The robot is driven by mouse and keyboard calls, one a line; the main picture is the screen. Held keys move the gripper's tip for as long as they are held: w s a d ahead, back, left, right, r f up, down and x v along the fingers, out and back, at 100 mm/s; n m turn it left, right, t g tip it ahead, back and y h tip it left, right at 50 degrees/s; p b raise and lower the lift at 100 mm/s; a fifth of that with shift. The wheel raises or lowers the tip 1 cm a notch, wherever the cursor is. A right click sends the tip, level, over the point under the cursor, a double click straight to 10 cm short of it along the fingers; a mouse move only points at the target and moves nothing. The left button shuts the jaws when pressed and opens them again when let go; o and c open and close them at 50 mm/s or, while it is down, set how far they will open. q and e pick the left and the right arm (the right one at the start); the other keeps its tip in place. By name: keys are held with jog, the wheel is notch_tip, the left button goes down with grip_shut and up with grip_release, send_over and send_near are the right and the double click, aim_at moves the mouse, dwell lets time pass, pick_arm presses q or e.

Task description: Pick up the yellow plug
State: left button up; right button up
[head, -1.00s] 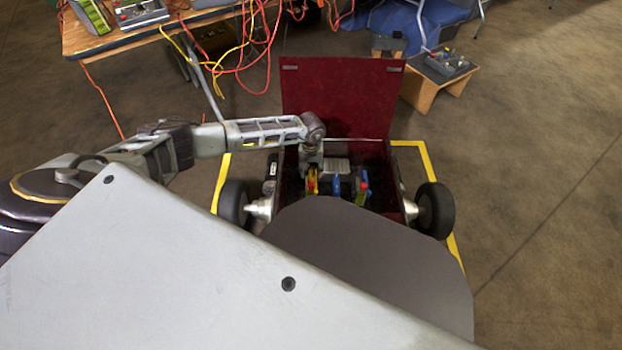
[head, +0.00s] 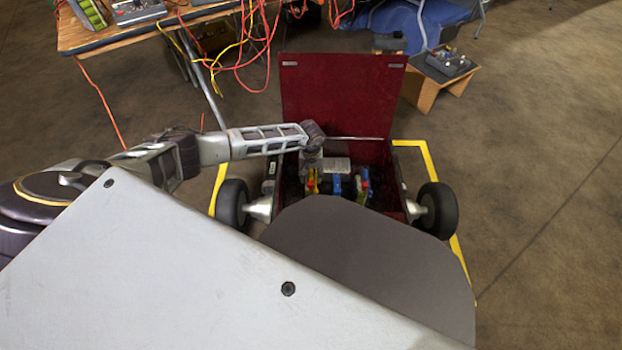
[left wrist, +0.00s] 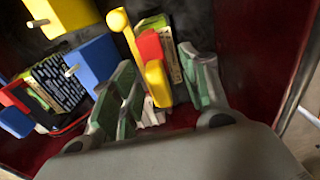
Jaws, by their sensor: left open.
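A yellow piece with a rounded end (left wrist: 157,84), with red beside it, stands between the fingers of my left gripper (left wrist: 160,62) in the left wrist view; I take it to be the yellow plug. The green-grey fingers are open on either side of it; I cannot tell whether they touch it. In the head view the gripper (head: 312,166) points down into the dark red box (head: 343,95), and the yellow plug (head: 312,182) shows just below it. My right gripper is not in view.
A table (head: 135,40) with cables is at back left. Open floor lies right.

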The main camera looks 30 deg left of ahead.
aim_at(311, 173)
pick_arm(q)
jog(key=shift+f, duration=0.2)
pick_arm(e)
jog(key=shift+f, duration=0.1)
pick_arm(q)
grip_shut()
dwell(0.4)
jog(key=shift+r, duration=0.15)
notch_tip(311, 173, up, 8)
jog(key=p, duration=0.3)
jog(key=shift+p, duration=0.3)
jog(key=shift+r+p, duration=0.35)
jog(key=shift+r, duration=0.55)
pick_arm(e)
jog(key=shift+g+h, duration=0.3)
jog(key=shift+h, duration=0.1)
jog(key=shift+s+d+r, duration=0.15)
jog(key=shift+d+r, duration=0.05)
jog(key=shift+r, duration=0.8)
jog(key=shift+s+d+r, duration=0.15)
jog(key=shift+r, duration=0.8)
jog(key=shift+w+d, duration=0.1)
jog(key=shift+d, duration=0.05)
pick_arm(q)
jog(key=shift+f, duration=0.15)
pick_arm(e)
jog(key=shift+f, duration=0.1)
